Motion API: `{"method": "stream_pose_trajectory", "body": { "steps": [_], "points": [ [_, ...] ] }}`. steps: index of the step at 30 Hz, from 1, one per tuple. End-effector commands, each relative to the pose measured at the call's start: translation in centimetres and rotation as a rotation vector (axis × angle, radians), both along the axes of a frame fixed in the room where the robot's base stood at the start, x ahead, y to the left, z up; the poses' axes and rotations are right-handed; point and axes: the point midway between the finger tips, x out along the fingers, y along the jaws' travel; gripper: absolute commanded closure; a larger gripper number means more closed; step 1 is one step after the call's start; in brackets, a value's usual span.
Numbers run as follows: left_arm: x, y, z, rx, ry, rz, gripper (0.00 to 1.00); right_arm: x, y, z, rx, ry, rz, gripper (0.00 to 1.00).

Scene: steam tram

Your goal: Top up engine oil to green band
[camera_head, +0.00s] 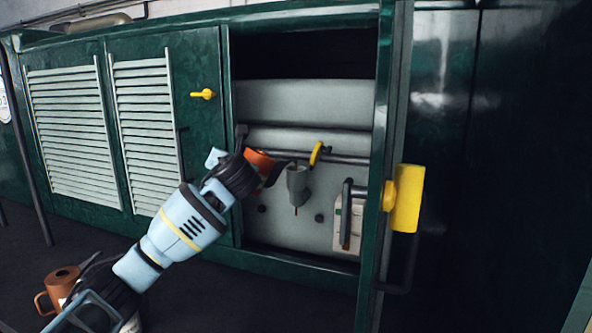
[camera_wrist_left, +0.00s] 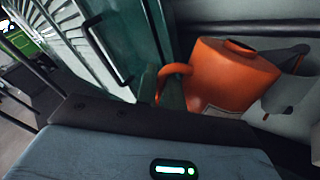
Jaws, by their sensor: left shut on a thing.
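An orange oil can (camera_head: 259,159) is held up in the open engine compartment, tilted toward the right. In the left wrist view the can (camera_wrist_left: 232,75) shows its loop handle, dark top opening and grey spout (camera_wrist_left: 275,55). My left gripper (camera_head: 243,165) is shut on the can, on its handle side; the fingertips are partly hidden. A grey filler cup (camera_head: 297,178) hangs just right of the can, and the spout reaches close to it. I cannot see whether oil flows. A sight gauge (camera_head: 354,222) sits right of the cup; its level and green band are too small to read.
A yellow lever (camera_head: 317,153) stands on the pipe above the cup. The open green door (camera_head: 377,160) with a yellow handle (camera_head: 406,198) borders the compartment on the right. A copper jug (camera_head: 62,286) is at the lower left, beside my arm.

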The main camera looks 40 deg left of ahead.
Motion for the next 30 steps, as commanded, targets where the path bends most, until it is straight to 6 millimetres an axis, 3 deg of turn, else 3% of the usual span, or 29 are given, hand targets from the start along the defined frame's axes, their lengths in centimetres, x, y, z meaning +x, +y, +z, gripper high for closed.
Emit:
{"method": "stream_pose_trajectory", "body": {
  "steps": [30],
  "points": [
    [0.3, -0.1, 1.9, 0.039, 0.078, 0.000, 1.00, 0.0, 0.0, 0.0, 0.000, 0.001, 0.000, 0.00]
  ]
}}
